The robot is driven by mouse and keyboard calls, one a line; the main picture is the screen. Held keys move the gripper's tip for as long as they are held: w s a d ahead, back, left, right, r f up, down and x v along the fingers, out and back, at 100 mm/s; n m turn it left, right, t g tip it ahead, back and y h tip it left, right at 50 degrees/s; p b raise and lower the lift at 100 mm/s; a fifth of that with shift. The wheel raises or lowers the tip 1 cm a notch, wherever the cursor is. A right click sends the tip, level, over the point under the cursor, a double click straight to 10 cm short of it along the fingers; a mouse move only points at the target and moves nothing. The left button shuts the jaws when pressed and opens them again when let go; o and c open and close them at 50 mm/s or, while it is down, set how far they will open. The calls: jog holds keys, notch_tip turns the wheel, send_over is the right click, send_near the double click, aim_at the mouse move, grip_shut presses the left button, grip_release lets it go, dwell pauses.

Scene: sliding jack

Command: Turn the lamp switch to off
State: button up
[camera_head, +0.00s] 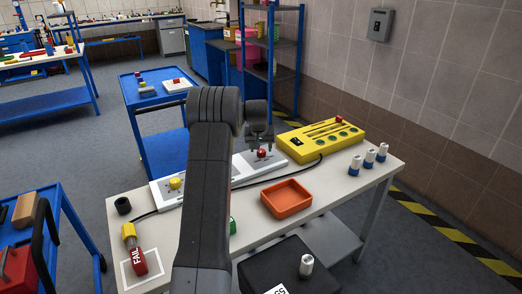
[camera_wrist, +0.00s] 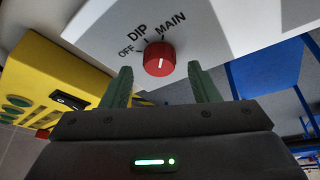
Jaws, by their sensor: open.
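The lamp switch is a red round knob (camera_wrist: 159,61) on a white panel (camera_wrist: 215,25) printed OFF, DIP and MAIN. Its white mark points nearly straight up in the wrist view, away from OFF and roughly toward the gap between DIP and MAIN. The knob also shows in the head view (camera_head: 263,153), at the right part of the panel. My gripper (camera_wrist: 159,68) is open, with one green finger on each side of the knob and gaps showing beside it. In the head view my gripper (camera_head: 262,143) is just above the knob. Whether the fingertips reach knob height is unclear.
A yellow box (camera_head: 322,139) with green buttons stands close behind the knob, to the right. An orange tray (camera_head: 287,198) lies in front. A yellow knob (camera_head: 174,183) is on the panel's left part.

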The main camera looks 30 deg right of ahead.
jog(key=shift+x, duration=0.8)
jog(key=c, duration=1)
